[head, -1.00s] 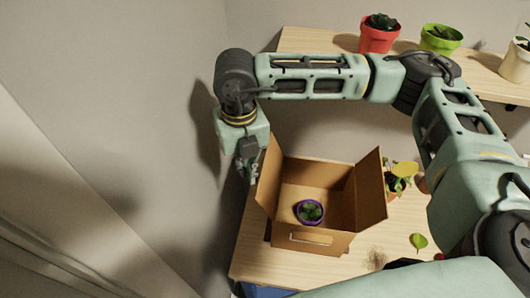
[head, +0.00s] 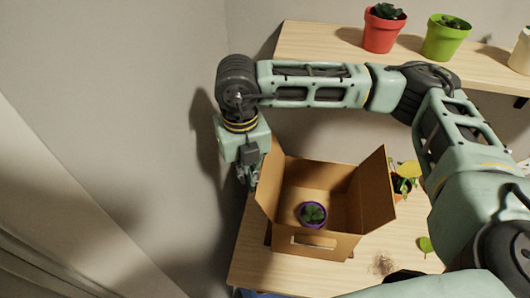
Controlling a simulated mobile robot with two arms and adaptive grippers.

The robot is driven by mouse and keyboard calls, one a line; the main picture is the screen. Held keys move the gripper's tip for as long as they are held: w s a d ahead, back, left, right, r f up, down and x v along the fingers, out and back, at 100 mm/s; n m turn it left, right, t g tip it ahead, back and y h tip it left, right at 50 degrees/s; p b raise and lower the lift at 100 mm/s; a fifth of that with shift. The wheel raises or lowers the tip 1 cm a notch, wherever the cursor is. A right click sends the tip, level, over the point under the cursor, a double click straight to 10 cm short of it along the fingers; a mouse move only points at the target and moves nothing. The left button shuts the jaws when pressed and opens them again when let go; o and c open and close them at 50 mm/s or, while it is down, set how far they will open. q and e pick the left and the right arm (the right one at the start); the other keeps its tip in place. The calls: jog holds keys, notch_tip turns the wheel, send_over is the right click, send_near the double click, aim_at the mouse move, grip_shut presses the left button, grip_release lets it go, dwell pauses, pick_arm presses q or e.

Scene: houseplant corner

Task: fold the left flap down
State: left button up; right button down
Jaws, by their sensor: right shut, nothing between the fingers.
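An open cardboard box (head: 325,242) stands on the wooden table in the head view. Its left flap (head: 270,180) stands up, leaning a little outward. Its right flap (head: 378,188) also stands up. A small plant in a purple pot (head: 313,214) sits inside the box. My right gripper (head: 247,180) points down just outside the left flap, close beside it; I cannot tell whether it touches. It is shut with nothing in it. My left gripper is not in view.
A shelf (head: 310,42) at the back carries a red pot (head: 383,28), a green pot (head: 445,38) and a white pot. A yellow-leaved plant (head: 405,175) stands right of the box. Spilled soil (head: 383,264) and a loose leaf (head: 425,246) lie on the table (head: 262,268). A wall is close at left.

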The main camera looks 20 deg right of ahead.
jog(key=s+d+b, duration=0.3)
jog(key=s+d, duration=0.4)
jog(key=d, duration=0.3)
jog(key=shift+d+b, duration=0.15)
jog(key=shift+b, duration=0.2)
dwell(0.8)
jog(key=shift+r, duration=0.15)
dwell(0.4)
notch_tip(320, 180, up, 9)
jog(key=p, duration=0.4)
jog(key=shift+p, duration=0.4)
dwell(0.5)
